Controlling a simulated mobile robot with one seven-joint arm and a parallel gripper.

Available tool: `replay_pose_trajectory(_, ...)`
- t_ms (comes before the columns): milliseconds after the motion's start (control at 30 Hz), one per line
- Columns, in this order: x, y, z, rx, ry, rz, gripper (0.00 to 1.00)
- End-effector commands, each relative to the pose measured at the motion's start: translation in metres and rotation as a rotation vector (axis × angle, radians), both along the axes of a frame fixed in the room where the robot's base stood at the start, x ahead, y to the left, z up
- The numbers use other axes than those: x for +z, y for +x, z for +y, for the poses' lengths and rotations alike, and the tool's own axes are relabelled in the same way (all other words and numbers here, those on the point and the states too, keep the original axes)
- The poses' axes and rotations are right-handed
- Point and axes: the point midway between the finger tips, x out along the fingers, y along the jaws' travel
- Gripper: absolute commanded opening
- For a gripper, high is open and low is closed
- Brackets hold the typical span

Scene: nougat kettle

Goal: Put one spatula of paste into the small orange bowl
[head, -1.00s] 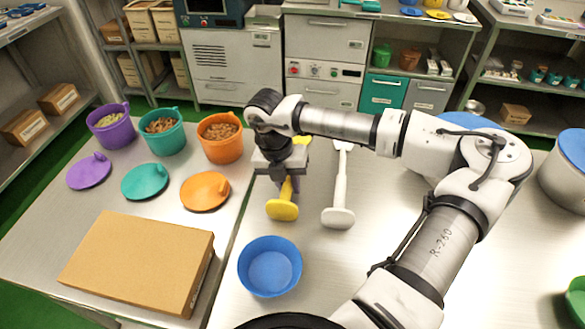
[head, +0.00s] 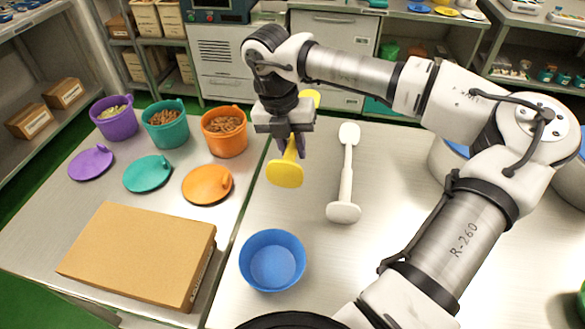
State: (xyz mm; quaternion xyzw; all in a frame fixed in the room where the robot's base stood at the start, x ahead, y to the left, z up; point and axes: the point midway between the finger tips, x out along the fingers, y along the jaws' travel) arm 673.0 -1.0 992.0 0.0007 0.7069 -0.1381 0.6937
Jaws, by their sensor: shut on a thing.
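My gripper (head: 290,147) is shut on the handle of a yellow spatula (head: 285,174) and holds it above the right table. One flat yellow end faces the camera below the fingers; the other end shows above and behind them. A white spatula (head: 345,185) of the same kind lies on the table to the right. No small orange bowl can be made out; the only open bowl I see clearly is blue (head: 272,260) and looks empty. An orange tub (head: 225,140) with brown chunks stands on the left table. No paste is visible.
Purple (head: 115,122) and teal (head: 165,135) tubs stand beside the orange tub, their lids lying in front. A cardboard box (head: 140,250) lies at the left table's front. Large pots at right are partly behind my arm.

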Motion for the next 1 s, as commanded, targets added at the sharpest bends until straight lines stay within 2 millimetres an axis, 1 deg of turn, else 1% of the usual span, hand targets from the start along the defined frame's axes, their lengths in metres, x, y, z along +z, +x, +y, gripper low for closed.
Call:
replay_pose_trajectory(100,0.026,0.001,0.0,-0.002,-0.002,-0.004,0.0)
replay_pose_trajectory(200,0.046,0.001,-0.001,-0.003,-0.002,-0.003,0.0)
replay_pose_trajectory(300,0.061,0.0,0.0,-0.002,-0.001,-0.002,0.0)
replay_pose_trajectory(1000,0.131,0.0,0.0,-0.001,-0.001,-0.001,0.0)
